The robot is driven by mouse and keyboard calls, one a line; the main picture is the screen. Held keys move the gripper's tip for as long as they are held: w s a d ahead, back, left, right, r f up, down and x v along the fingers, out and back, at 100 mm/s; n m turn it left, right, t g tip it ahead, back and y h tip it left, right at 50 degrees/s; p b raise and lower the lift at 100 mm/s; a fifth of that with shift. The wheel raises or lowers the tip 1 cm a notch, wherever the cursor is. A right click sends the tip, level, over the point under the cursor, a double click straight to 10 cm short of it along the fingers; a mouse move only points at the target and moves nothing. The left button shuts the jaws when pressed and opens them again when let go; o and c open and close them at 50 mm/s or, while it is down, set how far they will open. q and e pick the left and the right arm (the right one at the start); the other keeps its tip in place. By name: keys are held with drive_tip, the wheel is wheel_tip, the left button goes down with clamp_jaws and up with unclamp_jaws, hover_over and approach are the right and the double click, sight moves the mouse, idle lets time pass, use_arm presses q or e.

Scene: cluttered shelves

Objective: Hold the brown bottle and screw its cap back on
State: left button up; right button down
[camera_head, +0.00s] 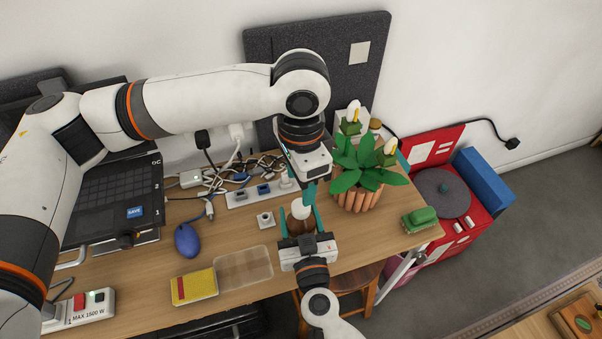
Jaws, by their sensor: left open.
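The brown bottle (300,226) stands upright near the table's front edge. A white cap (301,209) shows at the bottle's top; I cannot tell whether it is seated or threaded. My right gripper (300,222) comes from the front edge with its teal fingers on either side of the bottle, shut on it. My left gripper (309,191) points down just above and behind the cap. It is open and nothing shows in it; its fingers partly overlap each other in this view.
A potted plant (362,177) stands close to the right of the grippers. A power strip (252,195) and tangled cables lie behind left. A blue mouse (187,241), a yellow sponge-like block (194,286), a clear tray (243,268) and a green toy (419,219) are on the table.

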sight(301, 205)
use_arm(q)
drive_tip(key=n, duration=0.6)
drive_tip(key=shift+r+n, duration=0.2)
drive_tip(key=shift+n, duration=0.1)
drive_tip(key=n, duration=0.5)
drive_tip(key=shift+r+n, duration=0.15)
drive_tip(key=shift+n, duration=0.25)
drive_tip(key=shift+f, duration=4.05)
